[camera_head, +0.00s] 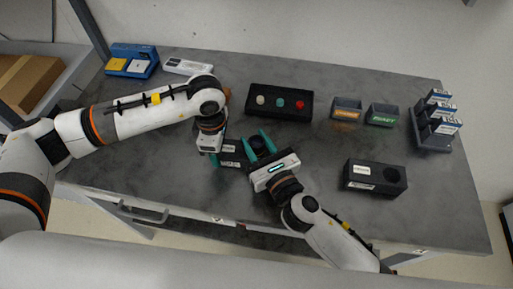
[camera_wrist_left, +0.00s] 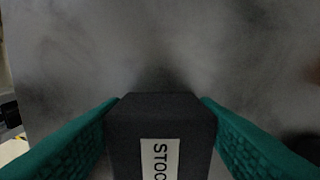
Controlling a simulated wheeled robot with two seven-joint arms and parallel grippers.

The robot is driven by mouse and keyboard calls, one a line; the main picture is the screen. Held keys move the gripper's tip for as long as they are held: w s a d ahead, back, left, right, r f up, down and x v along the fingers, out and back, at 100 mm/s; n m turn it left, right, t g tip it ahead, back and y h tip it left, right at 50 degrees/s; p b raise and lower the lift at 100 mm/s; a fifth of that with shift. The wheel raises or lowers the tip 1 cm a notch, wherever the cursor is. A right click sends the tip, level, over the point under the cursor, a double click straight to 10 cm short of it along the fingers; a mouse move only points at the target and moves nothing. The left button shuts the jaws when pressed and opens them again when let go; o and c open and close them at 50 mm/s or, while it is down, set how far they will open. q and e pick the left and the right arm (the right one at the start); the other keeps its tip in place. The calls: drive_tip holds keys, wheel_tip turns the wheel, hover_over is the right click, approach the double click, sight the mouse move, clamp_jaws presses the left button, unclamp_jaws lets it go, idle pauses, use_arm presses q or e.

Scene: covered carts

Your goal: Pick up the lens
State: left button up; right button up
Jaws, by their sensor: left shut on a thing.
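A dark round piece, seemingly the lens (camera_head: 258,147), lies between the teal fingers of my right gripper (camera_head: 257,142) in the head view. The fingers stand apart on either side of it; whether they touch it is unclear. My left gripper (camera_wrist_left: 160,115) is shut on a black box (camera_wrist_left: 160,108) with a white label reading "STOC…", the rest cut off. In the head view, my left gripper (camera_head: 216,150) is at the left end of this black labelled box (camera_head: 233,150), beside the right gripper. The arms partly hide the box.
A black box with a round hole (camera_head: 370,176) stands at right. A button box (camera_head: 280,101), two small labelled bins (camera_head: 346,109), a rack of cards (camera_head: 433,128) and a blue tray (camera_head: 130,60) line the back of the grey table (camera_head: 320,160).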

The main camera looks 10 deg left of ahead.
sight(256, 141)
drive_tip(key=c, duration=0.4)
wheel_tip(256, 141, up, 10)
drive_tip(key=shift+r, duration=0.1)
use_arm(q)
drive_tip(key=o, duration=1.1)
wheel_tip(256, 141, up, 12)
drive_tip(key=shift+s+f, duration=0.1)
use_arm(e)
drive_tip(key=shift+s, duration=0.1)
